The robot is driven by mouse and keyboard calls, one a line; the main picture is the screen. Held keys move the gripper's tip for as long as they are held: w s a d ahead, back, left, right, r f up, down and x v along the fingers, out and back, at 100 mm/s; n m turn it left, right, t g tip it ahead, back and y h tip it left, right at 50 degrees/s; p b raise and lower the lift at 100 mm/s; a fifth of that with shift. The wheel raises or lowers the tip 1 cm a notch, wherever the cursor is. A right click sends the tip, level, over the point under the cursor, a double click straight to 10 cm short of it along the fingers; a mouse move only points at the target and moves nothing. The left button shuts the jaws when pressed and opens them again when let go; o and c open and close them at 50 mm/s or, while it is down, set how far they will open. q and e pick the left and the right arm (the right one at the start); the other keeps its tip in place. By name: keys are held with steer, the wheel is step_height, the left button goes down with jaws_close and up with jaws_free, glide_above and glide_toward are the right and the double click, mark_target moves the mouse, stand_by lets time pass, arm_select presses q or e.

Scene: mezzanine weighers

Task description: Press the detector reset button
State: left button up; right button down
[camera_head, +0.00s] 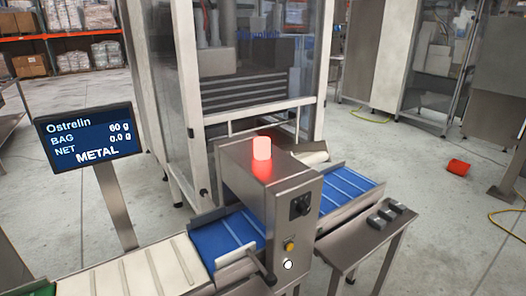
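The metal detector (268,192) is a steel box over a conveyor in the middle of the view. A red light (262,148) glows on its top. I see no label telling which button is the reset. A screen (88,138) on a post at the left reads "Ostrelin", "BAG 60 g", "NET 0.0 g" and "METAL". Neither of my grippers shows in the view.
Blue belts (228,236) run on both sides of the detector, with a pale slatted conveyor (135,275) at the front left. A steel side table (365,238) with small blocks stands right of the detector. A red object (458,166) lies on the open floor at right.

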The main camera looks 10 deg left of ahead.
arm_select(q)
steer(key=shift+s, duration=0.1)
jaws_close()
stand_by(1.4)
